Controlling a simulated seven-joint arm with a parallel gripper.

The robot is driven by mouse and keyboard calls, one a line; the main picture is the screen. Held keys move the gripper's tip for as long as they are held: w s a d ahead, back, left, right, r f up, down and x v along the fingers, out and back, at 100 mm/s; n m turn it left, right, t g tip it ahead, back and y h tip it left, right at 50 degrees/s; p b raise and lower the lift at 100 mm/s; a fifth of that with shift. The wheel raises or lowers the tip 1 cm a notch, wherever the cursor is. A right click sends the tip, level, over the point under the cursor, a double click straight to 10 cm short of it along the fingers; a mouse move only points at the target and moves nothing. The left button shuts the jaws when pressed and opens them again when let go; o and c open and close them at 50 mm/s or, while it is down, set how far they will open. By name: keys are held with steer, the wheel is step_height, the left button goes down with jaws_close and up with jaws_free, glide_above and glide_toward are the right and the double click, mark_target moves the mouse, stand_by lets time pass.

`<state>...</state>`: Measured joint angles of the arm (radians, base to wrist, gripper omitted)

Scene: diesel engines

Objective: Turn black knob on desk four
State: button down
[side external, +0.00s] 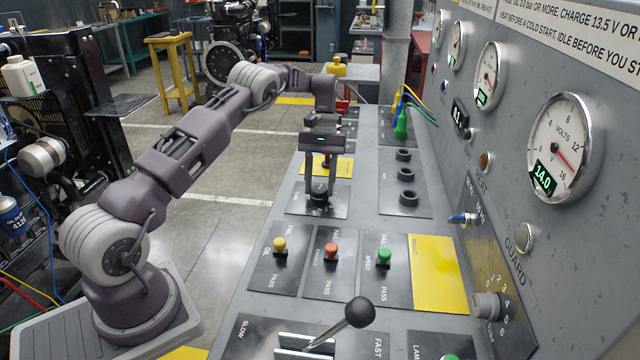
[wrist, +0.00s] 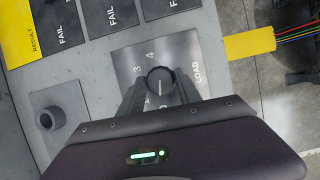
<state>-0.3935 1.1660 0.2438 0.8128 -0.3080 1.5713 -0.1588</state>
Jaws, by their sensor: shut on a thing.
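The black knob (side external: 320,197) sits on a dark plate (side external: 298,203) on the sloped grey desk, in the middle of the side view. In the wrist view the knob (wrist: 160,81) has a pale pointer line, and the plate (wrist: 190,58) around it reads LOAD, with numbers such as 3 and 4. My gripper (side external: 320,186) points down over the knob, its fingers on either side of it. In the wrist view the two fingers (wrist: 160,88) close around the knob. The lower part of the plate is hidden by my gripper.
Yellow, orange and green buttons (side external: 331,250) are on plates nearer the camera. A black-balled lever (side external: 358,312) stands at the front. Black sockets (side external: 406,175) and a green plug (side external: 401,125) with wires are to the right. The gauge wall (side external: 500,130) rises on the right.

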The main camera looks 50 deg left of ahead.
steer(key=shift+f+n, duration=0.1)
steer(key=shift+n, duration=0.2)
steer(key=c, duration=0.8)
jaws_free()
steer(key=shift+c, duration=0.2)
steer(key=shift+w+a+r, duration=0.15)
steer(key=shift+r, duration=0.3)
step_height(320, 180, up, 9)
steer(key=shift+w+a, duration=0.2)
steer(key=shift+a, duration=0.05)
